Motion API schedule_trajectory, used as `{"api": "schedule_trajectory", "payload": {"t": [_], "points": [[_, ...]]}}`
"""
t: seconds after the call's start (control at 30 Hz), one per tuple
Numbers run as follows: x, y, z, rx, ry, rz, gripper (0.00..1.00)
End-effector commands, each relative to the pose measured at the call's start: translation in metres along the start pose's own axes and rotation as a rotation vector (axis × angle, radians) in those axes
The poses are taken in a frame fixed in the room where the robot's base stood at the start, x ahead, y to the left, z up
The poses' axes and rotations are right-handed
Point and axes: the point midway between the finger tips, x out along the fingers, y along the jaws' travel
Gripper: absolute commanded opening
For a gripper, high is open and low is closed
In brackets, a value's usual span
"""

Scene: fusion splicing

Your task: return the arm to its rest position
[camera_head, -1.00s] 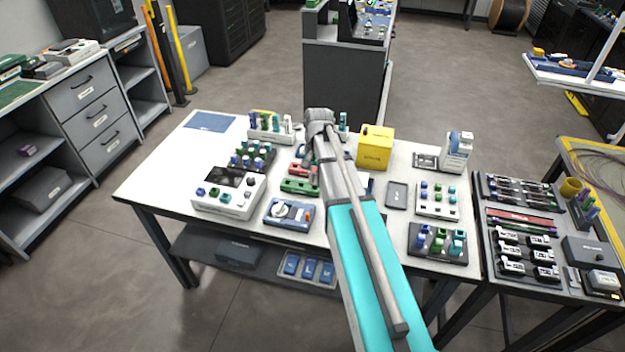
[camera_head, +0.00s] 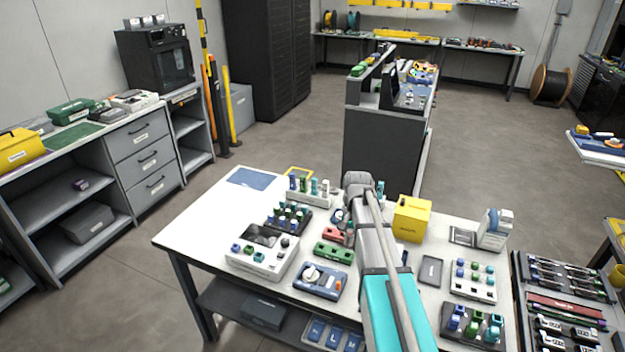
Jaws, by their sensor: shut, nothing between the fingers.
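My arm reaches up from the bottom of the head view, with a turquoise link and a grey link, over the white worktable (camera_head: 190,232). Its far grey joint (camera_head: 358,182) is near the table's back edge. Beyond that joint the wrist folds down and back to my gripper (camera_head: 347,236), which is small and partly covered by the grey link. The gripper is shut with nothing held, above the middle of the table near a red and a green part. Its height above them cannot be told.
A yellow box (camera_head: 411,218) stands just right of the arm. A white-and-blue device (camera_head: 495,229) and racks of coloured pieces (camera_head: 475,278) are farther right. A white control box (camera_head: 262,253) and blue device (camera_head: 322,282) lie left. A grey cabinet (camera_head: 385,145) stands behind the table.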

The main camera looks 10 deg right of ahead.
Motion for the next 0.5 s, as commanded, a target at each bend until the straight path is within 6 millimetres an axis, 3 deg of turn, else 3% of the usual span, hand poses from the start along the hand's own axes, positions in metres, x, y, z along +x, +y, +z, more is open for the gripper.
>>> {"api": "schedule_trajectory", "payload": {"t": [0.17,0.27,0.5], "points": [[0.003,0.000,0.010,-0.026,0.011,0.002,0.00],[0.008,0.000,0.027,-0.075,0.031,0.006,0.00],[0.027,0.003,0.093,-0.292,0.119,0.028,0.00]]}}
